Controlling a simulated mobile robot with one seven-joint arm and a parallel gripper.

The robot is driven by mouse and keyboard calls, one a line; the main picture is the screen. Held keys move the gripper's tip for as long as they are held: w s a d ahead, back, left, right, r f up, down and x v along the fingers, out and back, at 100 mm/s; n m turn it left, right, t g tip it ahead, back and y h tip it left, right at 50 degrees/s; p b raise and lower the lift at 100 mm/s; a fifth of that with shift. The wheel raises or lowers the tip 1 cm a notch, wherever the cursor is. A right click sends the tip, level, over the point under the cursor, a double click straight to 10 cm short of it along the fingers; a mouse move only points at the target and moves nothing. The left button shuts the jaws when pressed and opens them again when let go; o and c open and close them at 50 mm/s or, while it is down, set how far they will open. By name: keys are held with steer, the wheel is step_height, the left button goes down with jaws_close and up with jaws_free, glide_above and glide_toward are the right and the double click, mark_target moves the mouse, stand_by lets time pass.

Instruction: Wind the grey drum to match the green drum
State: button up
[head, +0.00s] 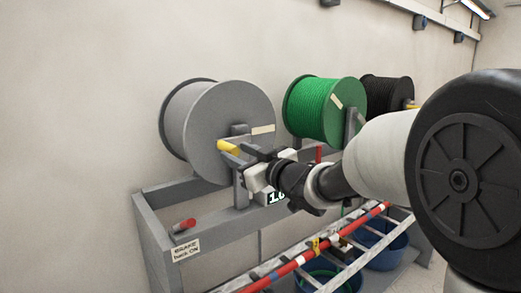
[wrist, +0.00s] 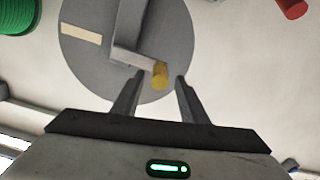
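The grey drum (head: 205,110) sits on a grey frame, with a cream tape mark on its face pointing right, nearly level. Its crank has a yellow handle (head: 228,146), also seen in the wrist view (wrist: 160,75). The green drum (head: 315,105) stands to its right, with a cream mark tilted on its face. My gripper (head: 248,160) is at the yellow handle. In the wrist view my gripper (wrist: 156,80) has its fingers apart, with the handle's end between the tips and gaps on both sides. Whether the handle is deep between them is unclear.
A red-ended lever (head: 184,225) lies low on the frame by a brake label (head: 186,247). A red lever (head: 318,152) stands by the green drum. A black drum (head: 384,98), a ladder-like rack and blue tubs (head: 385,250) are right.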

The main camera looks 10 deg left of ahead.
mark_target(230, 149)
steer(key=shift+x, duration=2.15)
steer(key=shift+c, duration=0.4)
jaws_close()
